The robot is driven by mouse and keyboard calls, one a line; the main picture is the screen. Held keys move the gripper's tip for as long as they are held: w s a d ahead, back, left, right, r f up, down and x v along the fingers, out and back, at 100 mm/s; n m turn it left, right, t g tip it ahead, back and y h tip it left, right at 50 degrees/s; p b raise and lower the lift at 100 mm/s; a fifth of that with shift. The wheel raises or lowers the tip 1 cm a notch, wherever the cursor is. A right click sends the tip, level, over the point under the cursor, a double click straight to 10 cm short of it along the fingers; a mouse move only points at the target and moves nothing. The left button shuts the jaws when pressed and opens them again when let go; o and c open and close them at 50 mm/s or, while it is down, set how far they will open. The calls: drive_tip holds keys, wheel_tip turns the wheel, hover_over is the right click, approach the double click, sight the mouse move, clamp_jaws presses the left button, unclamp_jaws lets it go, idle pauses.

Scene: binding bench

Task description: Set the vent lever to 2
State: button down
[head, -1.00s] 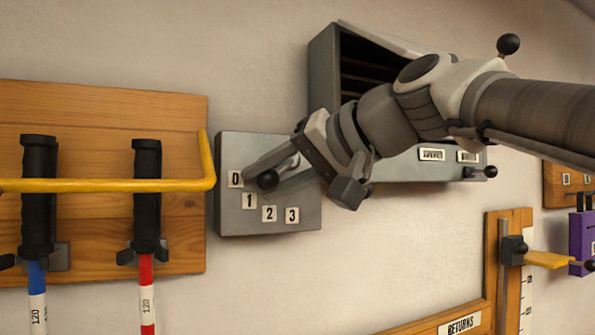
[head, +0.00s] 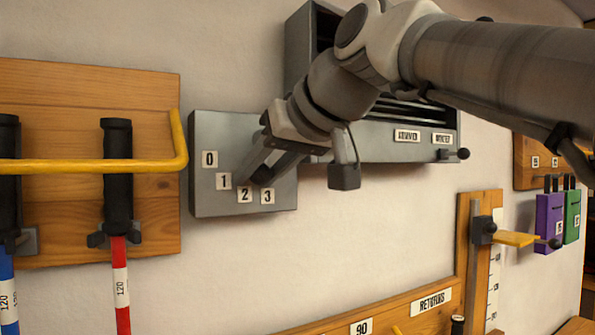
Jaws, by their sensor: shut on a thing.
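The vent lever sits on a grey panel (head: 202,195) in the head view, with number plates 0 (head: 210,159), 1 (head: 223,181), 2 (head: 245,195) and 3 (head: 267,197) in an arc. My gripper (head: 253,173) is in front of the panel, its fingers pointing down and left, shut on the lever's dark knob (head: 262,177). The knob is just above plates 2 and 3, nearest 2. The fingers hide most of the lever and its pivot, so its exact setting is hard to tell.
A grey vent box (head: 380,140) with slats is behind my arm at the upper right. A yellow rail (head: 90,166) crosses a wooden board (head: 155,215) close on the left. The wall below the panel is clear.

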idle(0.4)
drive_tip(key=c, duration=0.5)
unclamp_jaws()
drive_tip(key=shift+d, duration=0.1)
drive_tip(key=v, duration=1.7)
drive_tip(key=shift+s+p, duration=0.15)
drive_tip(key=shift+p, duration=0.15)
drive_tip(key=shift+d, duration=0.15)
